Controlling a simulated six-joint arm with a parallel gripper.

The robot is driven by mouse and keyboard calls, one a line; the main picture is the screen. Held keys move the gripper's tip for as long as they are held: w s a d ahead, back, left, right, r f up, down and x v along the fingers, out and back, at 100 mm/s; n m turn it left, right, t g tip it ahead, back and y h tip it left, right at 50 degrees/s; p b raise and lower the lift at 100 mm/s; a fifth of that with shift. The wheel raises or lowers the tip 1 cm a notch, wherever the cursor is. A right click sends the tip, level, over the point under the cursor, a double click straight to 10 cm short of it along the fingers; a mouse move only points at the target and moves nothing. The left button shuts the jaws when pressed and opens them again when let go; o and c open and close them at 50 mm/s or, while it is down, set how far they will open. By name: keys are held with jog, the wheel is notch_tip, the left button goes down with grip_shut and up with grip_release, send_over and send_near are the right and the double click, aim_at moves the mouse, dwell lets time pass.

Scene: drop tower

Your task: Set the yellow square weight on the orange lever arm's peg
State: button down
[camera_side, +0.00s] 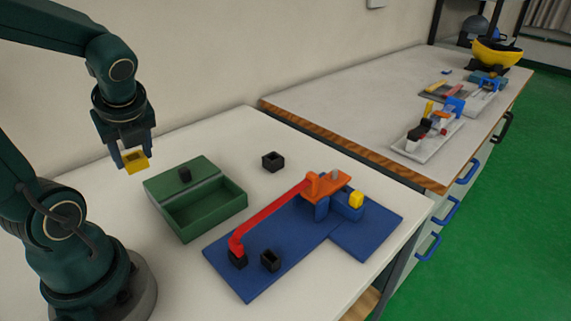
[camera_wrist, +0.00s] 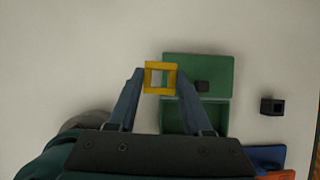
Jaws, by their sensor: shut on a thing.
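The yellow square weight (camera_side: 135,161) is a square ring with a hole through it. My gripper (camera_side: 132,155) is shut on it and holds it in the air, left of the green box. In the wrist view the yellow weight (camera_wrist: 160,78) sits between the two fingertips of my gripper (camera_wrist: 158,84). The orange lever arm (camera_side: 325,184) is mounted on a blue base (camera_side: 270,264), with a long red arm (camera_side: 270,212) reaching down to the left. A grey peg (camera_side: 335,175) stands on the orange part. A yellow piece (camera_side: 356,199) sits at its right.
An open green box (camera_side: 208,212) with a black knob lies between my gripper and the lever. A black square block (camera_side: 273,161) stands behind it, another (camera_side: 270,261) on the blue base. A grey bench (camera_side: 390,90) with other devices stands behind.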

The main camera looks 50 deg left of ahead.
jog(key=w+r+m+t, duration=0.2)
jog(key=w+r+m, duration=0.2)
jog(key=w, duration=0.6)
jog(key=m+t+h, duration=0.3)
jog(key=m+h, duration=0.1)
jog(key=m, duration=0.6)
send_over(335, 170)
notch_tip(335, 170, down, 3)
jog(key=shift+s+d+f, duration=0.15)
jog(key=shift+s+f, duration=0.2)
jog(key=shift+f, duration=2.65)
jog(key=shift+f, duration=0.6)
